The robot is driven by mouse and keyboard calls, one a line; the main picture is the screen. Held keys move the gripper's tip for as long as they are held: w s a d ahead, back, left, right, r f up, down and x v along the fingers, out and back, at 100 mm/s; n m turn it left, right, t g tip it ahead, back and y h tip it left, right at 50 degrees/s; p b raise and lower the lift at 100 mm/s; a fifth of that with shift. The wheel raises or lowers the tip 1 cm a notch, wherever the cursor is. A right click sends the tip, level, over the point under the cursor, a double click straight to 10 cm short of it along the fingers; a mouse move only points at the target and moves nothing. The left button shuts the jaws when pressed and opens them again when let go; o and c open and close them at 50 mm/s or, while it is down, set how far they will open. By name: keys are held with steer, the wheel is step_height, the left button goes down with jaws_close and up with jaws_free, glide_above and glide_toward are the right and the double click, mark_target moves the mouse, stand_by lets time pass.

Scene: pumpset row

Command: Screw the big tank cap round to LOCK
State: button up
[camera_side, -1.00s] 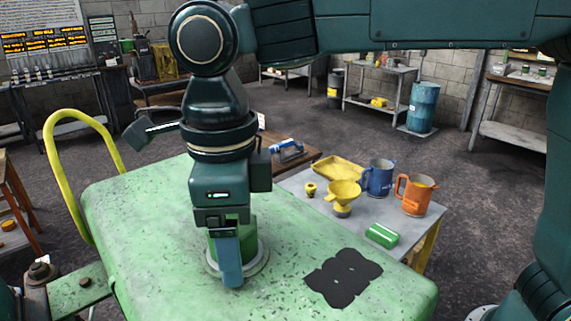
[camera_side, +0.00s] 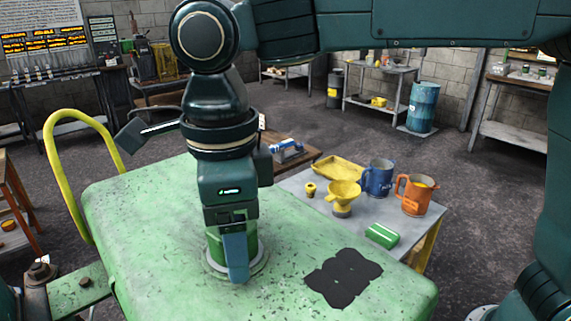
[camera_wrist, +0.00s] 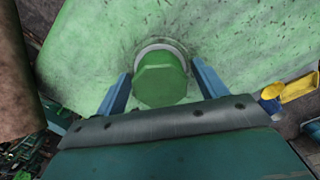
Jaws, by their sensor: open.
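The big tank cap is a green faceted cap (camera_wrist: 160,80) seated on a pale collar on top of the green tank (camera_side: 140,225). In the wrist view it lies between the two blue fingers of my gripper (camera_wrist: 160,88), with a gap visible on each side. My gripper (camera_side: 236,258) points down over the cap in the side view, and one blue finger hides part of it. The jaws are open and straddle the cap. No LOCK mark can be made out in either view.
A dark patch (camera_side: 344,277) lies on the tank top to the right. A grey side table (camera_side: 290,185) holds a yellow funnel (camera_side: 343,195), a blue jug (camera_side: 379,178), an orange jug (camera_side: 414,195) and a green box (camera_side: 382,235). A yellow hoop (camera_side: 58,190) rises at left.

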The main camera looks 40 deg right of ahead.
steer(key=shift+n, duration=0.6)
steer(key=shift+n, duration=0.9)
steer(key=shift+n, duration=1.2)
steer(key=c, duration=0.9)
steer(key=shift+c, duration=0.7)
steer(key=shift+f, duration=0.15)
